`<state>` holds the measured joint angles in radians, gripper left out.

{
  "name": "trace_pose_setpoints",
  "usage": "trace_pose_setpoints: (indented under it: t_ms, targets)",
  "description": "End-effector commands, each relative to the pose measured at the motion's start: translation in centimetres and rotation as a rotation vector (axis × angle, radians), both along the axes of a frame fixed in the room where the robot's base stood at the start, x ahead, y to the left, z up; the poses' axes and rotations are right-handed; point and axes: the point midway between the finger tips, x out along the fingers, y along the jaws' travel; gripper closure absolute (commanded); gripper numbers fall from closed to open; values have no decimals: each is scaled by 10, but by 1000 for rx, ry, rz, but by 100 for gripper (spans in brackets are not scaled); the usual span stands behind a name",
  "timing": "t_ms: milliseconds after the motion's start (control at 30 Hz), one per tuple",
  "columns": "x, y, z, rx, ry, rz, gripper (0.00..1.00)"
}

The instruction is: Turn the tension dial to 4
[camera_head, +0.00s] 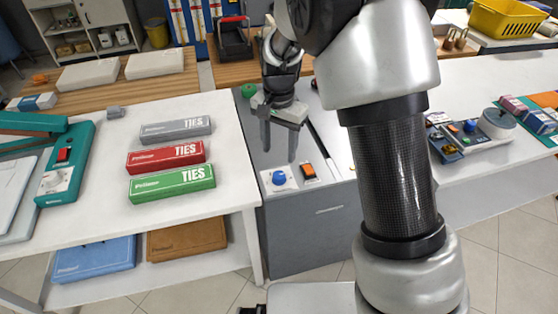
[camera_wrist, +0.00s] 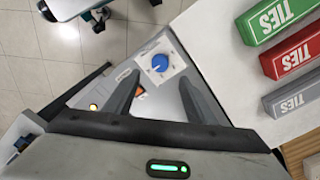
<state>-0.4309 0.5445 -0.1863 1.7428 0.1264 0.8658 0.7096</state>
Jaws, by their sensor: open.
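A blue round dial (camera_head: 279,178) sits on a white plate on the front part of a grey machine's top (camera_head: 258,143). It also shows in the wrist view (camera_wrist: 159,63), with marks around it too small to read, so I cannot tell its setting. My gripper (camera_head: 279,155) is open and empty, pointing down above the machine top, just behind the dial in the head view. In the wrist view my gripper's fingers (camera_wrist: 159,77) reach toward the dial, one on each side of its line, apart from it.
An orange switch (camera_head: 309,171) is right beside the dial. Grey (camera_head: 176,130), red (camera_head: 166,157) and green (camera_head: 172,183) TIES boxes lie on the white table to the left. A teal press (camera_head: 67,160) with a red switch stands farther left. A green round object (camera_head: 248,90) is behind my gripper.

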Motion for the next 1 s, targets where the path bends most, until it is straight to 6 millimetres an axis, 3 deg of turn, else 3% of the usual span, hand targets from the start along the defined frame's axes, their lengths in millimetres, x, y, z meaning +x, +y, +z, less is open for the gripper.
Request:
trace_pose_setpoints:
  t_ms: [33, 200, 400, 1000]
  targets:
    - [1, 1, 16, 1, -5, 1, 50]
    - [1, 1, 50, 2, -4, -1, 50]
    - [0, 0, 73, 1, -2, 0, 50]
    - [-1, -2, 82, 3, -4, 2, 50]
